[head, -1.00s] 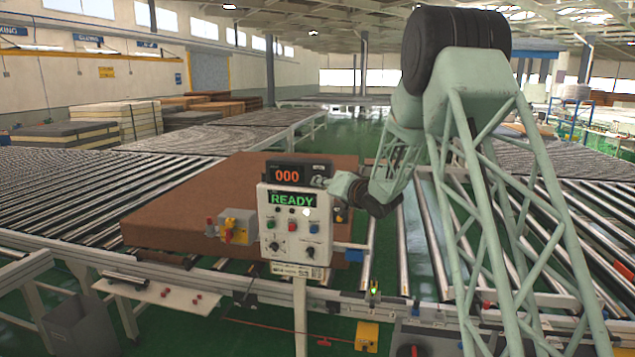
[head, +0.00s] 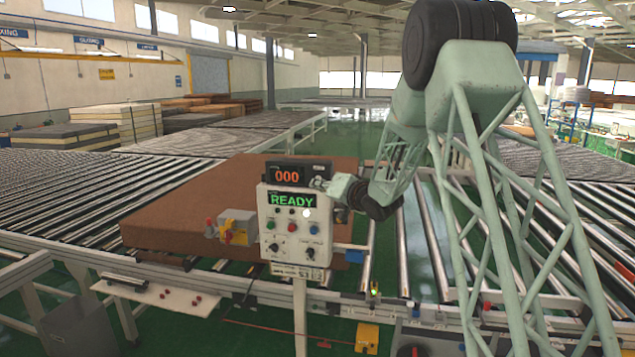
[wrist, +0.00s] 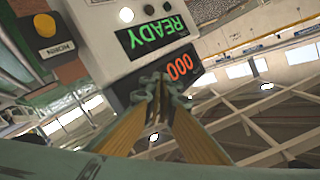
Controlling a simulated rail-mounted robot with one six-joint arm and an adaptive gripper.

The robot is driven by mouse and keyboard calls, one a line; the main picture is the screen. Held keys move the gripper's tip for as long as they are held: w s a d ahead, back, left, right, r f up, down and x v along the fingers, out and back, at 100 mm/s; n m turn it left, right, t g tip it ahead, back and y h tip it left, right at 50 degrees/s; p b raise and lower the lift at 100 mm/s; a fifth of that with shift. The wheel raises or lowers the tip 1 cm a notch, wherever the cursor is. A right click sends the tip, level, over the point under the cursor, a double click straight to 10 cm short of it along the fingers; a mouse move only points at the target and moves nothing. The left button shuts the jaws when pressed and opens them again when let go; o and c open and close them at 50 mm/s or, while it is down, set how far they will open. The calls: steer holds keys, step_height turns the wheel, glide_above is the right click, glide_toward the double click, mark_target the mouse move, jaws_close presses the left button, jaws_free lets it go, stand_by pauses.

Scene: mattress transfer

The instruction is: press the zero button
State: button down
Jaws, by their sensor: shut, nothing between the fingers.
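A dark scale display unit (head: 287,176) with red digits 000 sits on top of a white control panel (head: 298,256). The panel's green screen (head: 291,201) reads READY. In the wrist view the display (wrist: 180,66) appears upside down. My gripper (head: 318,183) is shut and empty at the right part of the display unit. In the wrist view its fingertips (wrist: 163,88) are together, in front of the display's dark face beside the digits. They hide part of that face. The zero button cannot be made out, and I cannot tell whether the fingertips touch the unit.
Stacked mattresses (head: 65,137) stand at the back left.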

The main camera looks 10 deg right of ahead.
steer(key=s, duration=0.1)
steer(key=s+a+b, duration=0.1)
steer(key=s, duration=0.1)
steer(key=s+a+b, duration=0.1)
steer(key=shift+s, duration=0.2)
stand_by(0.4)
stand_by(0.7)
steer(key=s+d+r+g+h+b, duration=0.2)
steer(key=s+d+h+b, duration=0.1)
steer(key=s, duration=1.2)
steer(key=s+d+r+g+h+b, duration=0.1)
steer(key=s+d+g+h+b, duration=0.2)
steer(key=s, duration=1.3)
steer(key=s+a+f+n+g+b, duration=0.1)
steer(key=s+a+f+g, duration=0.1)
steer(key=s, duration=1.2)
steer(key=s+a+f+n+g+b, duration=0.1)
steer(key=s+f, duration=0.4)
steer(key=s, duration=1)
steer(key=s+a+f+n+g+b, duration=0.1)
steer(key=s+a+f+g+b, duration=0.1)
steer(key=s, duration=1.3)
step_height(320, 180, down, 2)
steer(key=shift+a+f+g, duration=0.2)
steer(key=shift+a+g, duration=0.1)
steer(key=shift+g, duration=0.4)
steer(key=c, duration=3.4)
jaws_free()
